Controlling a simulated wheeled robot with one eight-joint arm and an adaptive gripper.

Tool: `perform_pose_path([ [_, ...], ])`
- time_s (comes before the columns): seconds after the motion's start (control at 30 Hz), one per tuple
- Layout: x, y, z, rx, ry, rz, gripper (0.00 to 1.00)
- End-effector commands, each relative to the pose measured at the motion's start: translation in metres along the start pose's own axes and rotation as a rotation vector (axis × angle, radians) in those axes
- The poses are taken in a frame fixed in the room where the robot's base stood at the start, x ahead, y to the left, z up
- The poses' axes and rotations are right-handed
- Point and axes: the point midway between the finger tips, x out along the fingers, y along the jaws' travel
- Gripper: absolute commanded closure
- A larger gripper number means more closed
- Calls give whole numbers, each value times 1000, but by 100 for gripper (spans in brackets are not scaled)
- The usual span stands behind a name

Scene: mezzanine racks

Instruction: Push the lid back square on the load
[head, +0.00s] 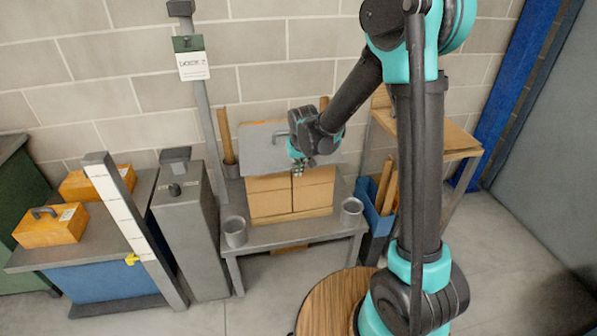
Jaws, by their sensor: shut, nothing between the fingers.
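The load is a stack of tan cartons (270,200) on a grey table (300,231) against the block wall. A grey lid (258,152) with a dark handle lies over the top of the load. The lid's left edge reaches past the cartons' left side. My gripper (298,170) is shut and empty, pointing down at the lid's front edge, just above the upper cartons in the picture. My gripper and wrist hide part of the lid's right side. I cannot tell whether the fingers touch the lid.
Metal cups (235,232) (352,212) stand at the table's front corners. A grey post with a sign (194,66) rises at left. Orange cases (50,226) sit on a bench at far left. A blue bin (375,215) and a wooden-topped stand (452,140) are at right.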

Motion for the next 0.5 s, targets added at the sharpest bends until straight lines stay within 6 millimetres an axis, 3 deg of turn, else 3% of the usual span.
perform_pose_path([
  [0.3, 16, 0, -55, 1, 1, 0, 100],
  [0.5, 19, 0, -63, 0, 1, 0, 100],
])
